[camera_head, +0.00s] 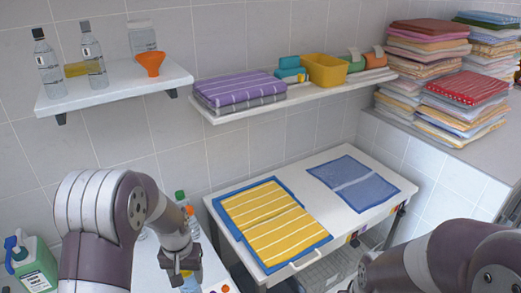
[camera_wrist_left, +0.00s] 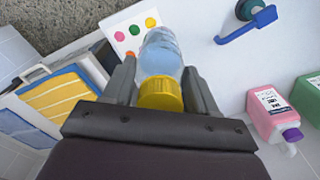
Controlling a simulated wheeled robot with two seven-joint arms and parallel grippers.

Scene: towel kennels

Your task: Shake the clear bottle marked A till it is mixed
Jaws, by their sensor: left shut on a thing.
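My left gripper (camera_head: 184,268) is shut on a clear bottle (camera_head: 190,284) with pale blue liquid, low in the head view above a white surface. In the left wrist view the clear bottle (camera_wrist_left: 162,50) lies between the fingers of the left gripper (camera_wrist_left: 158,80), its yellow cap (camera_wrist_left: 160,94) towards the camera. No letter A can be read on it. My right arm shows at the lower right of the head view, but its gripper is out of view.
A green jug (camera_head: 35,268) stands at the lower left, and a pink bottle (camera_wrist_left: 268,112) shows in the wrist view. A shelf (camera_head: 115,88) holds two clear bottles and an orange funnel (camera_head: 150,63). A yellow striped towel (camera_head: 268,222) lies on the table right of my left gripper.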

